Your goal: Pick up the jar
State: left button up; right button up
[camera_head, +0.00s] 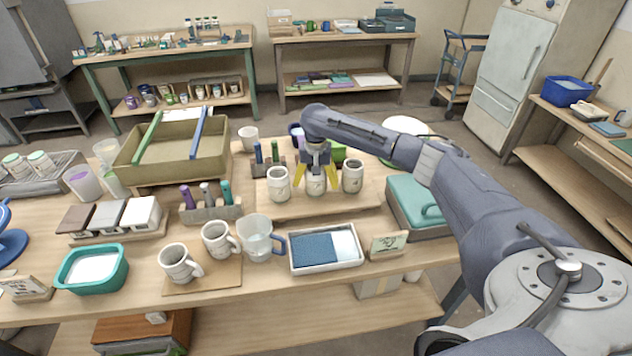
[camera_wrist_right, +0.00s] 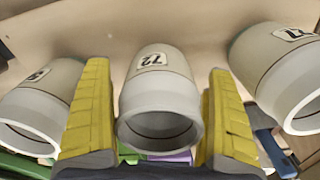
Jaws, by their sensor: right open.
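Three pale, labelled jars stand in a row on a raised wooden board (camera_head: 330,208): a left jar (camera_head: 278,184), a middle jar (camera_head: 316,184) and a darker-looking right jar (camera_head: 352,176). My right gripper (camera_head: 316,184) is above the middle jar, pointing down, with its yellow fingers open on either side of it. In the right wrist view the middle jar (camera_wrist_right: 160,100), labelled 72, is between the two open fingers, with visible gaps at both sides. The other two jars stand outside the fingers. My left gripper is not in view.
A teal lidded box (camera_head: 412,205) stands right of the board. Holders with coloured tools (camera_head: 210,205) stand to the left. In front are mugs (camera_head: 178,262), a glass pitcher (camera_head: 257,238), a white tray with blue contents (camera_head: 325,248) and a small sign (camera_head: 387,244).

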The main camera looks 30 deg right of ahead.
jog(key=shift+f, duration=0.1)
jog(key=c, duration=1.7)
